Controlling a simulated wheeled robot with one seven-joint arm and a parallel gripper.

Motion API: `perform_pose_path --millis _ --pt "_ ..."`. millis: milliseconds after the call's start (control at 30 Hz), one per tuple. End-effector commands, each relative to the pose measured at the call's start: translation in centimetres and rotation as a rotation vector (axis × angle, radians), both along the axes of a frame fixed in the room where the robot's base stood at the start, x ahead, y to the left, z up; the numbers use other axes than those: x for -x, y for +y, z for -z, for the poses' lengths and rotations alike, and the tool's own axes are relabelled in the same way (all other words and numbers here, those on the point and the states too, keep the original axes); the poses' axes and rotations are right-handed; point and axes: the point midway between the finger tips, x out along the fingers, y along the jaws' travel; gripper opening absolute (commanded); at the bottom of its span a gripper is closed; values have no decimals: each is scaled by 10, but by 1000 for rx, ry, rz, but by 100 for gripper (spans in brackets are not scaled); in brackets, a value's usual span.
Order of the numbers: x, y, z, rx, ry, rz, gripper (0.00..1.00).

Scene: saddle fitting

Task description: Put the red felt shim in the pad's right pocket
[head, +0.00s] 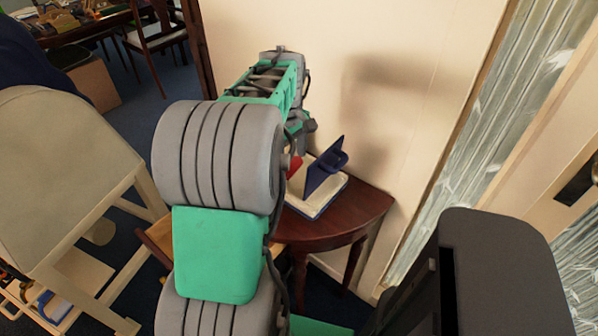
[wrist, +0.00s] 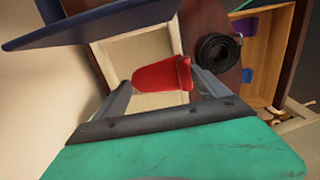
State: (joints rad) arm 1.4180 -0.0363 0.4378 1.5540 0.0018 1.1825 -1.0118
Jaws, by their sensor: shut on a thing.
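My gripper (wrist: 160,82) is shut on the red felt shim (wrist: 163,73), which sits between its two fingers in the wrist view. In the head view the shim (head: 294,166) shows as a small red patch beside my arm, just left of an upright dark blue panel (head: 324,170). The panel appears to be part of the pad; a blue loop sticks out on its right. In the wrist view a blue edge (wrist: 90,26) crosses the upper left. Below the shim lies a cream, tray-like surface (wrist: 140,48). I cannot make out the right pocket.
A dark wooden half-round table (head: 345,218) stands against the wall. In the wrist view a black coil (wrist: 217,50) lies right of the shim, beside an open wooden drawer (wrist: 270,65) holding small purple and blue things.

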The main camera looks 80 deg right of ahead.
Motion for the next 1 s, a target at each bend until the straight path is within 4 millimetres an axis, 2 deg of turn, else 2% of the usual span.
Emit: perform_pose_path --millis 33,100,200,333,500,833,867,1000 --pt "5 -6 14 -8 1 1 47" --pt "10 -16 27 -7 0 1 47" --pt "14 -24 38 -4 0 -1 47" --pt "19 -33 51 -6 1 0 47" --pt "18 -33 79 -4 0 -1 47" --pt "18 -33 83 -2 0 -1 47" --pt "18 -33 83 -2 0 -1 85" --pt "18 -33 82 -2 0 -1 93"
